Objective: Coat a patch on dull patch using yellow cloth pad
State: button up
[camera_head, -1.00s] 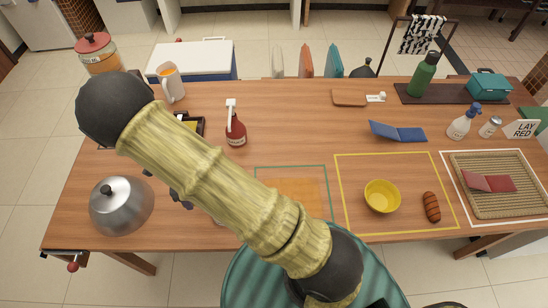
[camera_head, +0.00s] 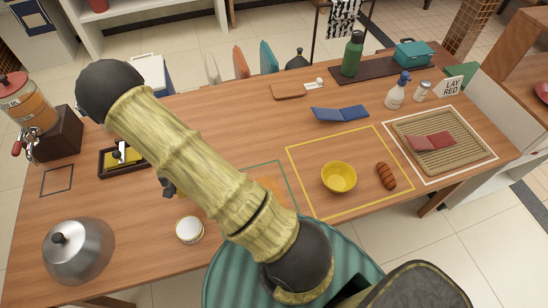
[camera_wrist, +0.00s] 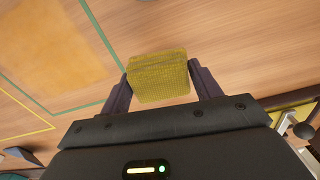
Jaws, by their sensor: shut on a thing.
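My gripper (camera_wrist: 158,88) is shut on the yellow cloth pad (camera_wrist: 157,76), which sits between its two fingers in the wrist view. The dull patch (camera_wrist: 62,45) is a faint orange area on the wooden table, inside a green outline, left of the pad in that view. In the head view the patch (camera_head: 271,181) shows in part beside my arm, which covers the rest. The pad appears apart from the patch. In the head view my arm hides most of my gripper and the pad.
A yellow bowl (camera_head: 338,177) and a sausage (camera_head: 386,176) sit in the yellow outline, right of the patch.

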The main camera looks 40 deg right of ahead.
jog(key=d+n, duration=0.2)
jog(key=d+f+n, duration=0.1)
jog(key=d+n, duration=0.2)
jog(key=shift+d, duration=0.25)
jog(key=shift+d+f+n, duration=0.1)
jog(key=shift+n, duration=0.3)
